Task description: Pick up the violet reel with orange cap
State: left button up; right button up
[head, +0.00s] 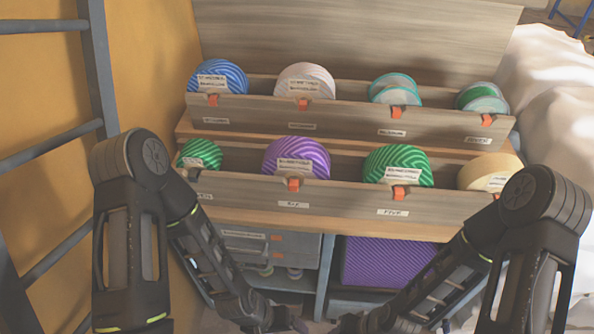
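A violet striped reel (297,157) with a white label sits in the lower trough of the shelf, second from the left. An orange piece (293,185) shows at the trough's front edge just below it; I cannot tell whether it belongs to the reel or the trough. The reel's lower part is hidden by the trough front. My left gripper (280,320) and my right gripper (352,324) are low at the bottom edge, well below the reel and apart from it. Their fingers are too dark and cut off to read.
The lower trough (340,198) also holds green reels (398,163) and a tan reel (488,170). The upper trough (350,119) holds blue, pale and teal reels. A violet ribbed block (385,262) is in the cabinet below. A ladder (100,70) stands at left.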

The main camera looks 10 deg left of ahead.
aim_at(296, 158)
jog(key=k+j+z, duration=0.1)
jog(key=j+z, duration=0.15)
jog(key=z, duration=0.15)
jog(key=k+j+z, duration=0.1)
jog(key=j+z, duration=0.15)
jog(key=z, duration=0.15)
jog(key=k+j+z, duration=0.15)
jog(key=z, duration=0.25)
